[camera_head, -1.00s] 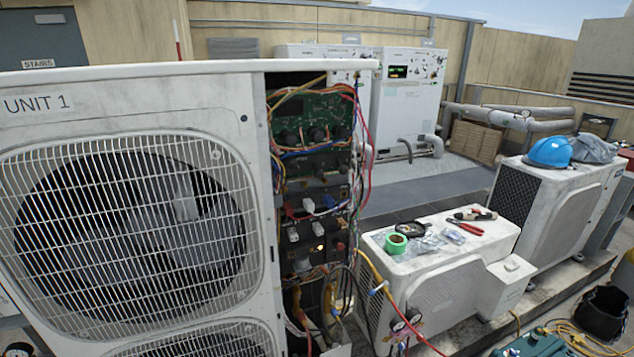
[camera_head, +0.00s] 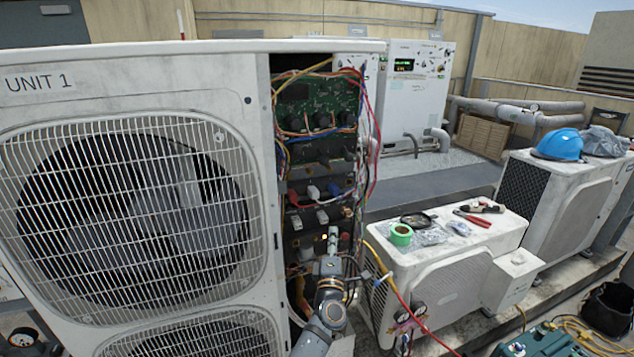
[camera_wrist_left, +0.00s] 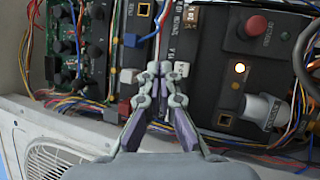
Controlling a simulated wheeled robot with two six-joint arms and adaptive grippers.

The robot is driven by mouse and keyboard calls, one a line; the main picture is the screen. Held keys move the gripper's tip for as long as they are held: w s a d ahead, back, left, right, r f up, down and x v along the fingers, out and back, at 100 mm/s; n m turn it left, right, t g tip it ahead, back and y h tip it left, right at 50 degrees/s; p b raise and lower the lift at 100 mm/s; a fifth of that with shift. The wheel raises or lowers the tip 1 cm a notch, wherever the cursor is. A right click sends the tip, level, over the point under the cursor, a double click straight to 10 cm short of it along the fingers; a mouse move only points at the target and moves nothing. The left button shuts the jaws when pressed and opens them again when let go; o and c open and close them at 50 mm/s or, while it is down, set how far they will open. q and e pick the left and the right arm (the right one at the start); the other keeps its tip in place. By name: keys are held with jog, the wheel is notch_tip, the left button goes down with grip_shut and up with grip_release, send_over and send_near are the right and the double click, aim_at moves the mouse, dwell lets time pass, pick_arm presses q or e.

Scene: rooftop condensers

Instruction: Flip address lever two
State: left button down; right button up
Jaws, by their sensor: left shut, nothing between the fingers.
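The open electronics bay of Unit 1 holds a dark control panel with small white levers. In the head view, one pale lever (camera_head: 321,217) sits just above my left gripper (camera_head: 333,232), and others, such as the upper lever (camera_head: 313,192), are higher. I cannot read which is address lever two. In the left wrist view my left gripper (camera_wrist_left: 162,70) is shut and empty, its tips close to a white lever (camera_wrist_left: 181,69). Whether they touch it is unclear. My right gripper is out of view.
Loose wires (camera_head: 365,150) hang along the bay's right side. A green circuit board (camera_head: 318,105) is above the panel.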

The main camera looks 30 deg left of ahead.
aim_at(322, 156)
pick_arm(q)
notch_tip(322, 156, up, 11)
jog(key=s+a+n+g+y, duration=0.1)
jog(key=s+a+n+y, duration=0.1)
jog(key=n, duration=0.6)
jog(key=a+y, duration=0.1)
jog(key=y, duration=0.1)
jog(key=shift+r+y, duration=0.15)
jog(key=shift+y, duration=0.25)
jog(key=shift+w, duration=0.15)
jog(key=p+x, duration=0.2)
jog(key=x, duration=0.7)
jog(key=shift+w+a+r, duration=0.15)
jog(key=shift+w+a, duration=0.05)
jog(key=shift+w, duration=0.15)
